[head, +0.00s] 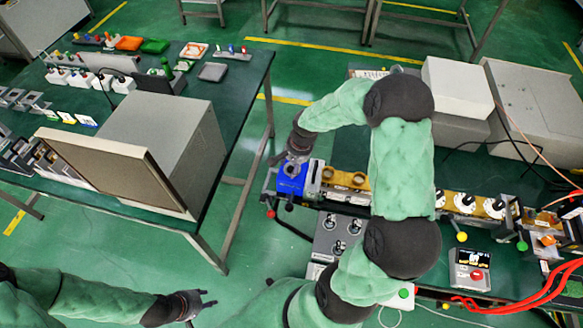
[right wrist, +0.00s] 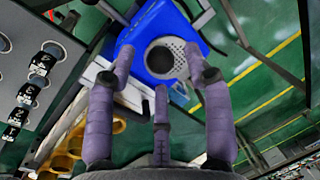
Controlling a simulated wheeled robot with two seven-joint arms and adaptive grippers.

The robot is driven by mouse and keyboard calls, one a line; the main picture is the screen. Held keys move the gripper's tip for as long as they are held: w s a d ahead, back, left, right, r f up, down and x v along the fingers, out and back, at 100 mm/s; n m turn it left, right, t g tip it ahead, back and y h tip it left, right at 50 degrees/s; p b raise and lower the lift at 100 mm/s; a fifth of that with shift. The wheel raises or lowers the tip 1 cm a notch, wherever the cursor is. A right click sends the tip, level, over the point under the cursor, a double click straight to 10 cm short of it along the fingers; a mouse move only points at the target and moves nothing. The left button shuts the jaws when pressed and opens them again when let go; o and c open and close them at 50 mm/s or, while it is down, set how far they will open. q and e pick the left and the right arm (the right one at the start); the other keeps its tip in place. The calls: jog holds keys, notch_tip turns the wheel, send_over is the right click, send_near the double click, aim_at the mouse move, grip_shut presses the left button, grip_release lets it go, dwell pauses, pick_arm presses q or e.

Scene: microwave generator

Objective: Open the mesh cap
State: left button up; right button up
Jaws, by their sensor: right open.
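A blue housing (right wrist: 138,40) shows in the right wrist view, with a round grey mesh cap (right wrist: 181,50) that has a dark centre. In the head view the blue housing (head: 291,180) is at the left end of the long equipment row; its mesh cap cannot be made out there. My right gripper (head: 286,158) is over the housing. In the right wrist view its purple fingers (right wrist: 160,85) are spread on either side below the cap, with nothing between them; contact cannot be told. My left gripper (head: 207,299) is low at the left, fingers apart and empty, away from the housing.
The row continues right with brass rings (head: 345,178) and white dials (head: 465,203). A switch box (head: 338,238) is in front. Red cables (head: 525,300) lie at the lower right. Green floor separates the tables.

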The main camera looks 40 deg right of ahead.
jog(key=shift+w+a+f, duration=0.1)
jog(key=shift+w+f, duration=0.05)
jog(key=shift+f, duration=0.65)
jog(key=shift+c, duration=0.3)
grip_shut()
jog(key=shift+r, duration=0.1)
